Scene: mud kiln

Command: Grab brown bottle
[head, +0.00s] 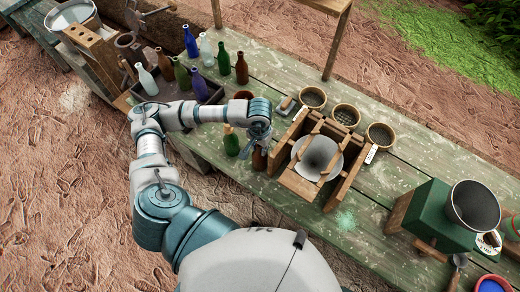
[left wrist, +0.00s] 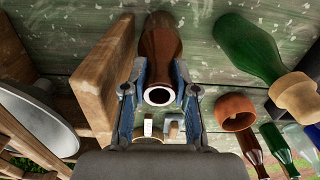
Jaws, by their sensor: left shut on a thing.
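The brown bottle (head: 259,159) stands on the green worktable, between a corked green bottle and a wooden frame; its upper part is hidden by my gripper in the head view. In the left wrist view the brown bottle (left wrist: 160,42) points its open mouth toward the camera. My left gripper (head: 258,143) is over the bottle from above. In the left wrist view, the gripper's blue fingers (left wrist: 160,82) are on both sides of the bottle's neck, shut on it. My right gripper is not in view.
The corked green bottle (head: 231,141) is close to the left. The wooden frame with a grey cone (head: 317,155) is close to the right. Several bottles stand at the back left, some in a dark crate (head: 208,91). Three round sieves (head: 346,115) lie behind the frame.

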